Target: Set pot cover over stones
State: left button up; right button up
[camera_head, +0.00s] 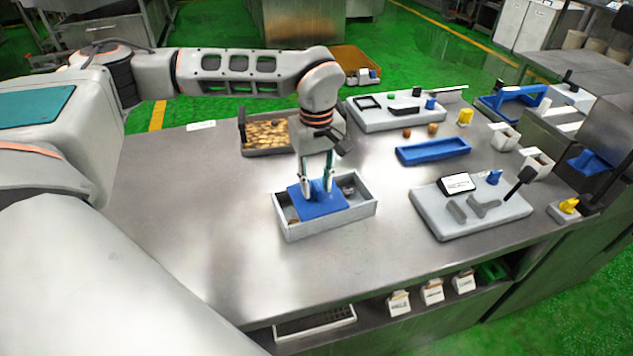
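My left gripper (318,187) points down over a grey open tray (330,228) on the steel table. Its two fingers stand apart at a flat blue piece (318,204), which lies in or just over the tray and hides much of its inside. The blue piece may be the pot cover, but I cannot be sure. I cannot tell whether the fingers grip it or only stand at it. Small dark and brown bits show beside it in the tray. Brown stone-like pieces (266,132) fill another tray behind, partly hidden by my arm. My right gripper is not in view.
A blue tray (433,151), a grey board with tools (470,215) and a pale board with small parts (400,112) lie to the right. Two small brown pieces lie between them. The table's left and front parts are clear.

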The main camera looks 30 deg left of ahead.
pick_arm(q)
grip_shut()
jog(key=shift+w+d+r, duration=0.1)
jog(key=shift+w+d, duration=0.15)
jog(key=shift+w, duration=0.05)
jog(key=w+d+p, duration=0.1)
jog(key=w, duration=0.1)
jog(key=w+d+p, duration=0.1)
jog(key=w+d, duration=0.1)
jog(key=w, duration=0.1)
jog(key=shift+d, duration=0.2)
jog(key=shift+w+d, duration=0.25)
jog(key=shift+w, duration=0.15)
jog(key=shift+c, duration=0.5)
grip_release()
jog(key=shift+o, duration=0.5)
jog(key=shift+w+d, duration=0.1)
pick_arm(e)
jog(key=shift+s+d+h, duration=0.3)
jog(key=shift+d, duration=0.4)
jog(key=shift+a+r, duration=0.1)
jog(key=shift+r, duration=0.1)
